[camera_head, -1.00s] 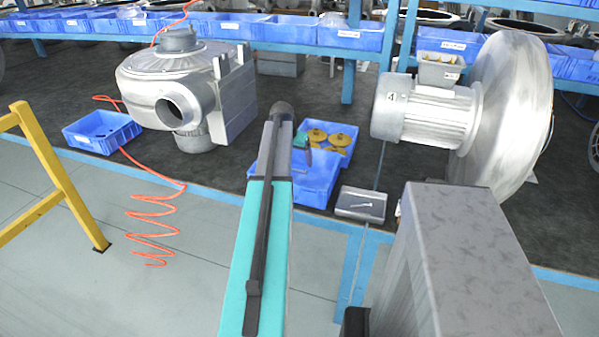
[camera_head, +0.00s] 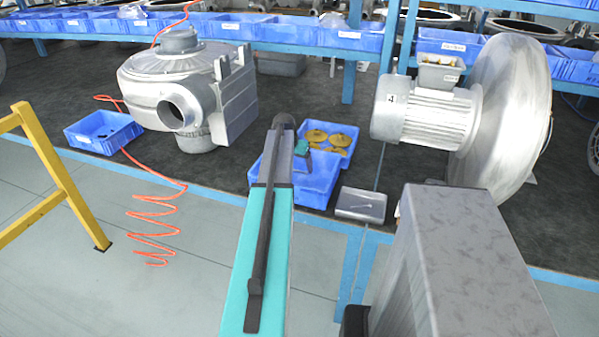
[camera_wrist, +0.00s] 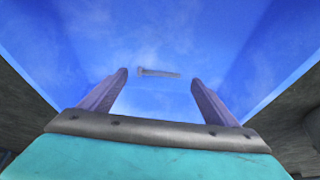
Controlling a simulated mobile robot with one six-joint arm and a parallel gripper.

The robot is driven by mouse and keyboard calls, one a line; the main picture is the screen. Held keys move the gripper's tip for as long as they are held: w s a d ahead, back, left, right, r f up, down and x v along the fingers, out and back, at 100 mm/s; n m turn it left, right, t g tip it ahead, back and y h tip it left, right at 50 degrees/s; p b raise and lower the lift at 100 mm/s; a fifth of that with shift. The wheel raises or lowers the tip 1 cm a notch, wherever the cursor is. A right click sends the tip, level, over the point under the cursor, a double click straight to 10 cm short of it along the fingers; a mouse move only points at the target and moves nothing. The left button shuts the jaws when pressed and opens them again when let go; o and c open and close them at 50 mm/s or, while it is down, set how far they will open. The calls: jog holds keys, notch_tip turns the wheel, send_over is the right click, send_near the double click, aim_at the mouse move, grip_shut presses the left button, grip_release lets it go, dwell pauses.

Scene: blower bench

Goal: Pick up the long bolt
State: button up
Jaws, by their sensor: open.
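A grey bolt (camera_wrist: 158,73) with a head at its left end lies on the floor of a blue bin (camera_wrist: 50,45) in the wrist view. My gripper (camera_wrist: 160,79) is open, with its fingers apart; the bolt appears between the fingertips in the picture, not gripped. The gap between the fingers and the bolt is hard to judge. In the head view, my arm covers part of the front blue bin (camera_head: 318,180), and the bolt inside is hidden. Another small bolt (camera_head: 365,206) lies on a grey plate (camera_head: 345,212) to the right of that bin.
A blue bin with yellow parts (camera_head: 345,155) stands behind the front bin. A large blower housing (camera_head: 185,90) stands at left, and a motor with fan housing (camera_head: 430,115) at right. Another blue bin (camera_head: 95,135) is at far left. Bare dark bench lies between the items.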

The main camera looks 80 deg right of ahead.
jog(key=shift+x, duration=0.95)
jog(key=shift+c, duration=0.4)
jog(key=c, duration=1.1)
